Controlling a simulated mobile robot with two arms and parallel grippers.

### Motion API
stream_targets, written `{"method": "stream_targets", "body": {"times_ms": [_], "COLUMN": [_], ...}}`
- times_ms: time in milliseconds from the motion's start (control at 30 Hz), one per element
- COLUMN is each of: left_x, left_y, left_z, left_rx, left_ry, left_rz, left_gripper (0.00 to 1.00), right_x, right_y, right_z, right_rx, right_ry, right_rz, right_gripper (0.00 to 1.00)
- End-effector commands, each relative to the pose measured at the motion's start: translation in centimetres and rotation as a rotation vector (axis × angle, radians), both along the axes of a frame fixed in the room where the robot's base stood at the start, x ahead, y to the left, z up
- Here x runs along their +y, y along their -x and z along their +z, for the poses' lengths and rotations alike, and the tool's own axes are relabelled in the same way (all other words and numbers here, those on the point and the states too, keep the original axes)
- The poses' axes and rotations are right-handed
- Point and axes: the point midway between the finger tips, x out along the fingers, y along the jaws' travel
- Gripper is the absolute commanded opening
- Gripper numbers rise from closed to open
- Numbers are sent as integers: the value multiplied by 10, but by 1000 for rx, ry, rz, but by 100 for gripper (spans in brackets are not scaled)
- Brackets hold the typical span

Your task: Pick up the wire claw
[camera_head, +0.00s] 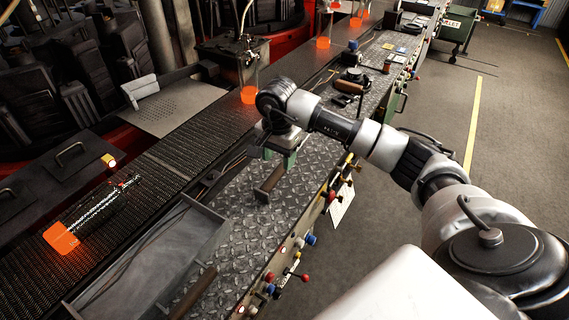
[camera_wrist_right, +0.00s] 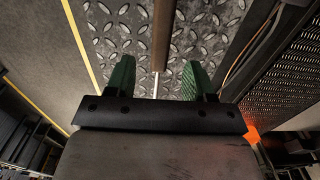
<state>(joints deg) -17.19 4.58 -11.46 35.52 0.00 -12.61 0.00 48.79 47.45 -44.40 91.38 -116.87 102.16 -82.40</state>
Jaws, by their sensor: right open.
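A tool with a brown handle (camera_wrist_right: 163,35) and a thin bright metal rod, seemingly the wire claw, lies on the steel tread plate. In the right wrist view its rod runs between my two green fingers. In the head view the brown handle (camera_head: 268,186) shows just below and in front of my right gripper (camera_head: 281,155). My right gripper is open with nothing clasped and points down above the plate. The tool's far end is hidden by the gripper. My left gripper is out of view.
A dark conveyor (camera_head: 150,190) carries a glowing orange piece (camera_head: 62,238) at left. A metal tray (camera_head: 150,262) stands in front. Another wooden handle (camera_head: 194,292) lies near the front. Knobs and levers (camera_head: 290,265) line the bench edge. More tools lie further along the plate.

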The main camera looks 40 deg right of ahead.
Motion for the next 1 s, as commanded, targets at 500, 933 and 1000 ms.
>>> {"method": "stream_targets", "body": {"times_ms": [500, 933, 1000], "left_x": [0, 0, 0], "left_y": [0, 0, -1], "left_z": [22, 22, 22], "left_rx": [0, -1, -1], "left_ry": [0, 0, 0], "left_rz": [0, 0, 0], "left_gripper": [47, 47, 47], "right_x": [-6, -6, -6], "right_y": [-2, -2, -2], "right_z": [-57, -62, -62], "right_rx": [2, -1, -1], "right_ry": [-4, -2, -2], "right_rz": [0, 0, 0], "right_gripper": [53, 32, 21]}}
